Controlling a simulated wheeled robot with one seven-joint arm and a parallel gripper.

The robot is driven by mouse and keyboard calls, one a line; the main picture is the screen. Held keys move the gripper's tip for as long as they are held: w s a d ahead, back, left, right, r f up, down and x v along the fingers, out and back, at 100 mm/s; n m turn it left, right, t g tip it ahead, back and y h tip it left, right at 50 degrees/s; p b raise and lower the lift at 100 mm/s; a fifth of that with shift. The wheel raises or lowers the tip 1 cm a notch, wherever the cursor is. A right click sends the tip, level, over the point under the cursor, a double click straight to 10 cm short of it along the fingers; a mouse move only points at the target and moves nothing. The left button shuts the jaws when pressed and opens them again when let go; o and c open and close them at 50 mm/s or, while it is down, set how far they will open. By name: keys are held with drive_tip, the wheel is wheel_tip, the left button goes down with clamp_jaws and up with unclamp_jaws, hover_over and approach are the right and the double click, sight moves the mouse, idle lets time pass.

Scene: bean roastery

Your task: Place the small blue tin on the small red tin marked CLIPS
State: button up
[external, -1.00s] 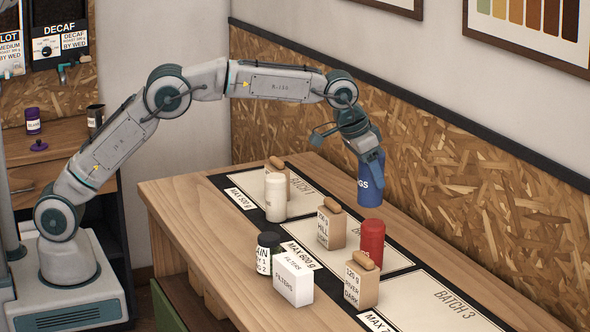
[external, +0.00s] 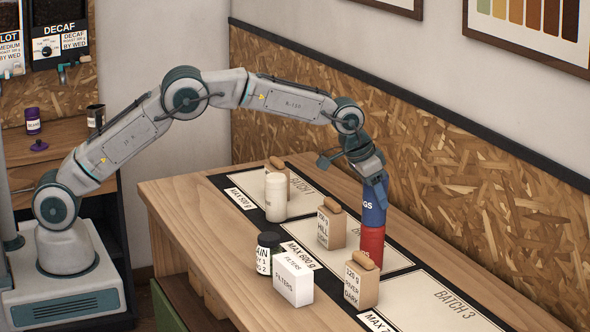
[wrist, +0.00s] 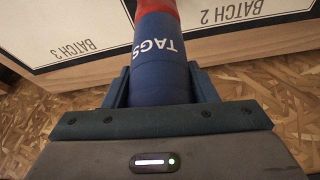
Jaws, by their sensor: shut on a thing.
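The small blue tin (external: 374,205), lettered TAGS in the wrist view (wrist: 158,60), is upright between the fingers of my gripper (external: 374,183). My gripper is shut on it from above. The small red tin (external: 371,247) stands upright on the table directly below the blue tin. The blue tin's lower end meets the red tin's top in the external view, and they look in line; whether its full weight rests there I cannot tell. The red tin also shows beyond the blue one in the wrist view (wrist: 157,6). No CLIPS lettering is visible on it.
Paper bags (external: 331,228) and (external: 361,280) stand close to the red tin. A white canister (external: 275,197), a dark jar (external: 268,253) and a white FILTERS box (external: 293,279) stand farther left. The BATCH 3 card (external: 445,295) has free room at front right.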

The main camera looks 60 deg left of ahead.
drive_tip(key=shift+f, duration=0.15)
drive_tip(key=o, duration=1.1)
drive_tip(key=shift+o, duration=0.2)
drive_tip(key=d+b+v, duration=0.1)
drive_tip(key=b+v, duration=0.1)
drive_tip(key=v, duration=1)
drive_tip(key=s+a+r, duration=0.5)
drive_tip(key=s+a, duration=0.4)
drive_tip(key=s, duration=0.1)
drive_tip(key=s+a+f, duration=0.2)
drive_tip(key=s+a, duration=0.1)
drive_tip(key=s, duration=0.8)
drive_tip(key=s+a+f+n, duration=0.1)
drive_tip(key=s+a+f, duration=0.2)
drive_tip(key=s, duration=0.8)
drive_tip(key=s+a+f, duration=0.3)
drive_tip(key=s+a, duration=0.1)
drive_tip(key=s, duration=0.7)
drive_tip(key=shift+a+n+g+y, duration=0.2)
drive_tip(key=shift+n+g+y, duration=0.1)
drive_tip(key=shift+n+g, duration=0.1)
